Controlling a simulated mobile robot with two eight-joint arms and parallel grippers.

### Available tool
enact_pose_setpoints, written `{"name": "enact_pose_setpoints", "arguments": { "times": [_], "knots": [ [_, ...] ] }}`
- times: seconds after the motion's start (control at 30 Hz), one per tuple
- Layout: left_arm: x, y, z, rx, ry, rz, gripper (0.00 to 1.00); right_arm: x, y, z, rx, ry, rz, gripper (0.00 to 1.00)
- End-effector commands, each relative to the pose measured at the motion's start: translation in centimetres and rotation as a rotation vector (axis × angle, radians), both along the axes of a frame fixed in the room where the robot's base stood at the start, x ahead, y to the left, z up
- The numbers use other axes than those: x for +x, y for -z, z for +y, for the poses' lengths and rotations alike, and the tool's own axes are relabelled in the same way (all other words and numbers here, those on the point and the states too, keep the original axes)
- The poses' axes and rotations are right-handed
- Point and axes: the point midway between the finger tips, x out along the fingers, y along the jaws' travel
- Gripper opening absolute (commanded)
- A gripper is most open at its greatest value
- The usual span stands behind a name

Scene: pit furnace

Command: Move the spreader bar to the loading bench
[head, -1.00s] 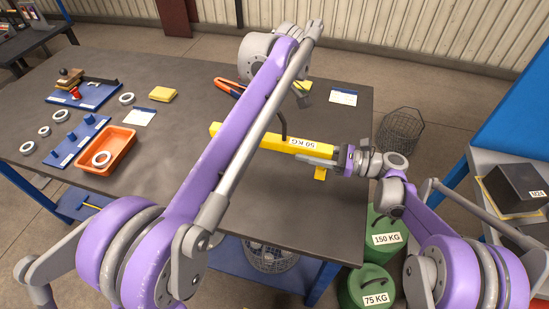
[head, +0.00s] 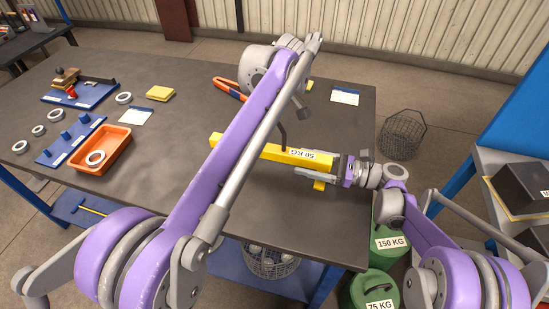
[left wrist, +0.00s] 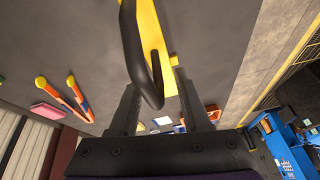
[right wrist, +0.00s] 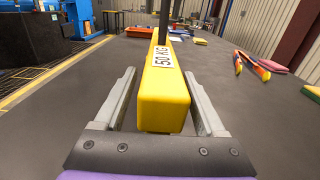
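The spreader bar (head: 262,150) is a yellow bar with a "50 KG" label and a bent black handle (head: 282,132). It is at the dark bench's right part; I cannot tell whether it rests fully on the top. My right gripper (head: 308,174) is at its right end. In the right wrist view the open fingers (right wrist: 158,75) stand either side of the bar end (right wrist: 163,110), with a gap at the left. My left gripper is mostly behind my arm in the head view. In the left wrist view its open fingers (left wrist: 158,85) flank the black handle (left wrist: 140,50), apart from it.
The dark bench (head: 185,190) holds an orange tray (head: 118,150), blue plates, metal rings, a yellow pad (head: 160,93) and orange-handled tongs (head: 229,88). Green 150 KG (head: 388,252) and 75 KG weights and a wire basket (head: 401,135) stand at its right. A black block (head: 522,187) is further right.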

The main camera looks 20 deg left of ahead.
Motion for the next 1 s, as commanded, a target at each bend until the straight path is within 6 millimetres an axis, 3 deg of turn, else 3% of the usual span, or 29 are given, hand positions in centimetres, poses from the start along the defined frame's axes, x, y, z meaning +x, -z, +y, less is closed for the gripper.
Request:
{"name": "enact_pose_setpoints", "arguments": {
  "times": [0.37,0.8,1.0],
  "knots": [
    [0.1,-0.7,-0.3,0.000,0.001,-0.002,0.47,-0.1,0.0,0.1,0.001,-0.004,0.000,0.72],
    [0.1,-8.2,-3.6,-0.001,0.003,-0.002,0.47,-0.1,0.0,0.1,0.001,-0.004,0.000,0.72],
    [0.2,-10.2,-4.3,0.000,0.000,-0.001,0.47,-0.1,0.0,0.1,0.001,-0.004,0.000,0.72]
  ]
}}
